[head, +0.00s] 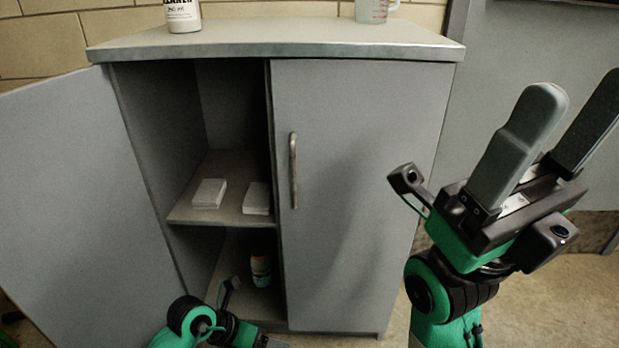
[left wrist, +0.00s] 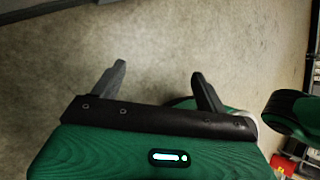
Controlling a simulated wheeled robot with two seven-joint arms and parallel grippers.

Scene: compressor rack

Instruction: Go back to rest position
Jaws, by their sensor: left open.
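My right gripper (head: 578,108) is raised at the right of the head view, in front of the cabinet's right side. Its two grey fingers point up, stand apart and hold nothing. My left arm shows low at the bottom of the head view, in front of the cabinet; its fingers cannot be made out there. In the left wrist view my left gripper (left wrist: 159,82) has its two dark fingers spread with only bare floor between and beyond them. It is empty.
A grey cabinet (head: 350,200) has its left door (head: 75,200) swung open and its right door shut. White boxes (head: 208,193) lie on the middle shelf; a yellow-capped bottle (head: 261,270) stands below. A white bottle (head: 183,14) and a measuring cup (head: 372,10) stand on top.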

